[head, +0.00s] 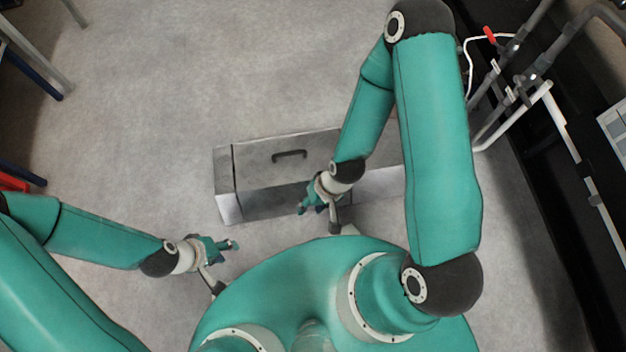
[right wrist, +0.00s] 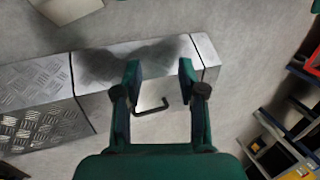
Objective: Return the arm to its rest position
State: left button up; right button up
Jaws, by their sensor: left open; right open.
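My right arm (head: 432,140) is teal with black joints and reaches up the right half of the head view, then bends back down. Its gripper (head: 312,208) hangs over the near side of a grey metal box. In the right wrist view my right gripper (right wrist: 160,75) is open with nothing between its fingers, and the box's dark handle (right wrist: 151,106) shows beyond it. My left arm (head: 95,232) comes in from the left. My left gripper (head: 233,245) is open and empty over bare floor, left of my base.
The metal box (head: 226,181) with a dark handle stands on the floor in front of me. Grey pipes and a white frame (head: 512,117) with a red-handled part (head: 490,35) stand at the right, near my right arm. The floor (head: 200,70) at upper left is clear.

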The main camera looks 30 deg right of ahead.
jog(key=shift+s+r+n, duration=0.25)
jog(key=shift+s+n, duration=0.15)
jog(key=shift+s, duration=0.2)
jog(key=shift+r, duration=0.1)
notch_tip(320, 180, up, 29)
jog(key=p, duration=2.9)
